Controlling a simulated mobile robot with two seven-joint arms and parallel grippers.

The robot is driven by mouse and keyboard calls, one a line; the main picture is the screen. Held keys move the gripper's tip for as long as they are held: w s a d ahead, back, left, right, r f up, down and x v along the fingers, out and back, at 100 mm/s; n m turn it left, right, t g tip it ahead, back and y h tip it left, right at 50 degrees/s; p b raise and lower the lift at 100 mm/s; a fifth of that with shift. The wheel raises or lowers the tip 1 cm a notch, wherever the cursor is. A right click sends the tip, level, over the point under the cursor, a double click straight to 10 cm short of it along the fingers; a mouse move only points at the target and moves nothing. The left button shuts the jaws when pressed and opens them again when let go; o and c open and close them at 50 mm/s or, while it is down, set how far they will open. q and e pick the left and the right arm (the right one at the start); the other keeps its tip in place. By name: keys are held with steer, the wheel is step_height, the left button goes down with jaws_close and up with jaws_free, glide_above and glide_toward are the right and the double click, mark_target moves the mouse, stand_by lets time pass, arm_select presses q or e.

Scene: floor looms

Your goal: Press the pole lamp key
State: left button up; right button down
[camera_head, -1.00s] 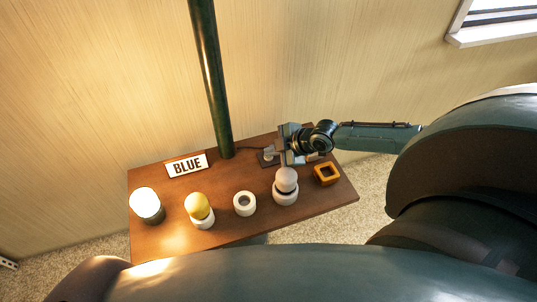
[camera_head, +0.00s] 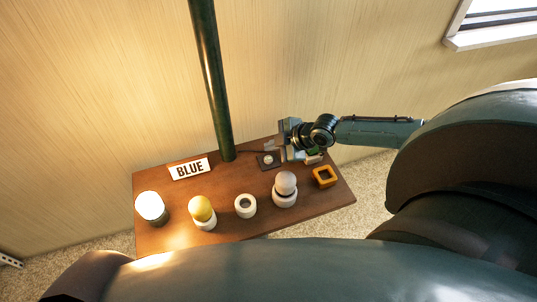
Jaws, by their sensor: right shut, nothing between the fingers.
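The lamp's dark green pole (camera_head: 212,85) rises from the back of the brown table (camera_head: 165,238). Near its foot lies a small dark plate (camera_head: 263,167) bearing a round pale key (camera_head: 268,159), joined to the pole side by a thin cord. My right gripper (camera_head: 283,150) reaches in from the right, just behind and right of the key. It is shut and empty, and the key shows clear of it. The lamp's head is out of view. My left gripper is not in view.
A "BLUE" sign (camera_head: 190,169) stands at the back left. Along the front are a glowing white cylinder (camera_head: 151,206), a yellow bulb (camera_head: 201,209), a white ring (camera_head: 245,205), a pale bulb (camera_head: 286,183) and an orange square frame (camera_head: 324,176). A wall closes the back.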

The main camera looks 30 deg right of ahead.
step_height(320, 180, up, 3)
steer(key=shift+f+p, duration=0.15)
steer(key=shift+p, duration=0.65)
steer(key=shift+f, duration=0.1)
steer(key=shift+s, duration=0.1)
